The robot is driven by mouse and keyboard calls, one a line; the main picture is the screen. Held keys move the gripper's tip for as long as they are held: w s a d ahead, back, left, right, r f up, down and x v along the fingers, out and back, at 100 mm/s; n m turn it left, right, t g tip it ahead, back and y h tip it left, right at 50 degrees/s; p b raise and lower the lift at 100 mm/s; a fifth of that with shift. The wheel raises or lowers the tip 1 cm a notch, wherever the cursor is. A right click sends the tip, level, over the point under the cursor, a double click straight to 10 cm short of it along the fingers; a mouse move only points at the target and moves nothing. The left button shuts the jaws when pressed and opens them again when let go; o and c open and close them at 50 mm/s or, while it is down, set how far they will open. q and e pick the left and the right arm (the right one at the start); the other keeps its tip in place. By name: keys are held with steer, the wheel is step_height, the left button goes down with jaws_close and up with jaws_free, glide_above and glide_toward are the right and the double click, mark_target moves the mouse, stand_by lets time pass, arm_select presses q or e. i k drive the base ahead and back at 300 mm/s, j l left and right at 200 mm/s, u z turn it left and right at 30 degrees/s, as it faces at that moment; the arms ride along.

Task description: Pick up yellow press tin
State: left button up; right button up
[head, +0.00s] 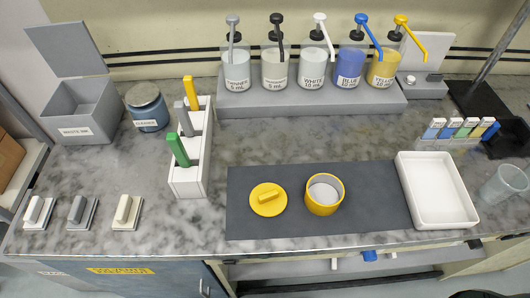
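An open round yellow tin (324,208) stands upright on a dark grey mat (375,215) in the head view. Its inside looks pale grey. A round yellow lid (262,207) with a bar handle lies flat on the mat to the left of the tin, apart from it. Neither of my grippers can be made out in this view.
A white tray (404,190) stands right of the tin. A white rack (189,188) with coloured handles stands left of the mat. Pump bottles stand on a grey shelf (262,107) behind. Several blocks, including a cream one (124,210), lie front left. Marble counter between is clear.

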mark_target(325, 193)
steer(key=k+j+z, duration=0.2)
steer(key=j+z, duration=0.2)
steer(key=k+j+z, duration=0.25)
steer(key=j+z, duration=0.2)
steer(key=k+j+z, duration=0.2)
steer(key=k+z, duration=0.2)
steer(key=i, duration=0.1)
